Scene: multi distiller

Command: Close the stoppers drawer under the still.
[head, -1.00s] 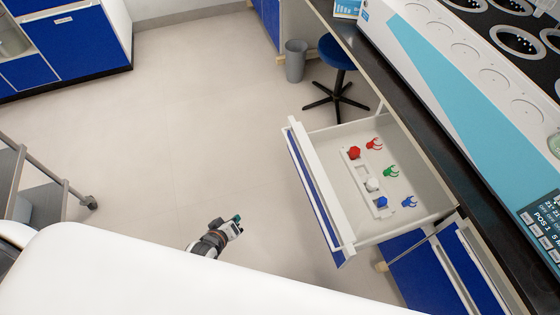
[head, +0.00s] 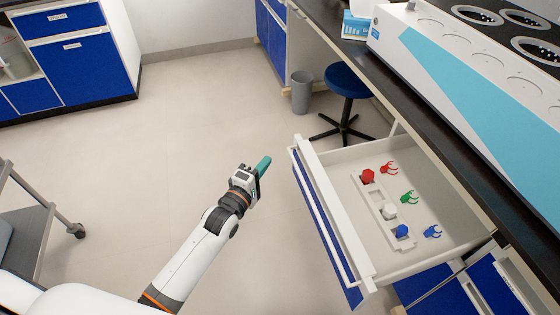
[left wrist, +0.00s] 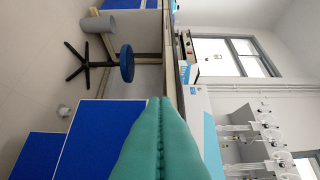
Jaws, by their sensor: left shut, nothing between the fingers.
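The stoppers drawer (head: 325,205) stands pulled out under the bench in the head view, with a blue front and a pale rail on its near side. Inside it lie a white rack (head: 377,207) with red, white and blue stoppers, and red, green and blue clips. The still (head: 470,85), white and light blue, stands on the bench above. My left gripper (head: 262,166) is shut and empty, to the left of the drawer front and apart from it. Its green fingers (left wrist: 160,140) fill the lower middle of the left wrist view. My right gripper is not in view.
A blue stool (head: 346,80) and a grey bin (head: 301,92) stand beyond the drawer. A grey cart (head: 25,215) is at the left and blue cabinets (head: 85,65) at the back left. The floor between is clear.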

